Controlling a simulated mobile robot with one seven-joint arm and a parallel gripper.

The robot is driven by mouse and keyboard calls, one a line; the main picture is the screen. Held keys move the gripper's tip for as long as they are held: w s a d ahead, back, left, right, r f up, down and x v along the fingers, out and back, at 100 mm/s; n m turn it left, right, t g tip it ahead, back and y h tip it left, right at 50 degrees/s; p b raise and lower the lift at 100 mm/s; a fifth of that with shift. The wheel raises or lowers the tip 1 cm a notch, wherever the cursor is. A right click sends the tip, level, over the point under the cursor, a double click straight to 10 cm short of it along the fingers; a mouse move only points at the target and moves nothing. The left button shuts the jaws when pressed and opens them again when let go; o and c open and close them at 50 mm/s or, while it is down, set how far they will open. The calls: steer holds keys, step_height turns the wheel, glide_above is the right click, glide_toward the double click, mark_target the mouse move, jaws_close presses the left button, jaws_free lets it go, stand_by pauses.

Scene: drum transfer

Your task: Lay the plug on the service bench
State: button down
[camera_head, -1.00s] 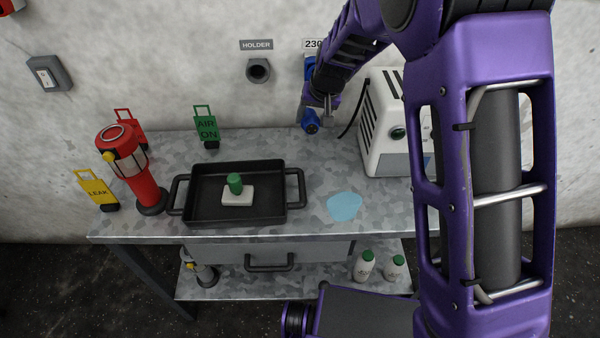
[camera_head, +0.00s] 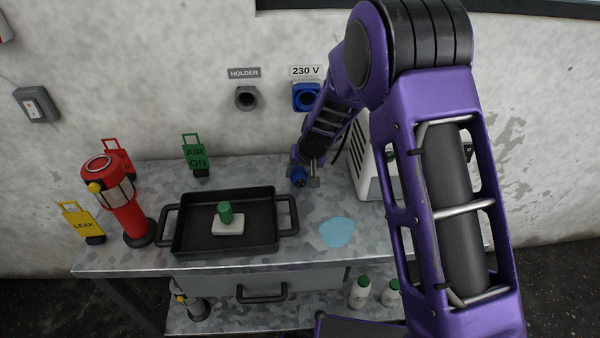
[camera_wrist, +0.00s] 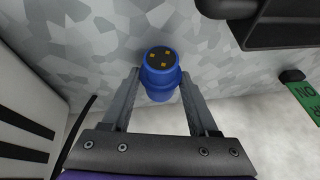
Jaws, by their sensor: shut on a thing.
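A blue plug (camera_wrist: 160,75) with brass contacts on its face is between the two fingers of my gripper (camera_wrist: 160,98) in the wrist view. In the head view the plug (camera_head: 299,177) is low over the back of the service bench (camera_head: 330,190), below the wall socket. My gripper (camera_head: 308,178) is shut on it. The bench has a mottled grey metal top. I cannot tell whether the plug touches the bench. The blue 230 V socket (camera_head: 306,97) on the wall is empty.
A black tray (camera_head: 190,242) holding a green-handled white block stands left of the plug. A white machine (camera_head: 366,170) stands close on the right. A light blue patch (camera_head: 337,232) lies in front. A red lamp (camera_head: 122,205) and signs stand further left.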

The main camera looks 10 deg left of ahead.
steer(key=shift+f, duration=0.1)
steer(key=shift+c, duration=0.8)
jaws_free()
steer(key=shift+d+r, duration=0.1)
steer(key=shift+r, duration=0.45)
steer(key=p+v, duration=0.1)
steer(key=v, duration=1)
steer(key=shift+s, duration=0.2)
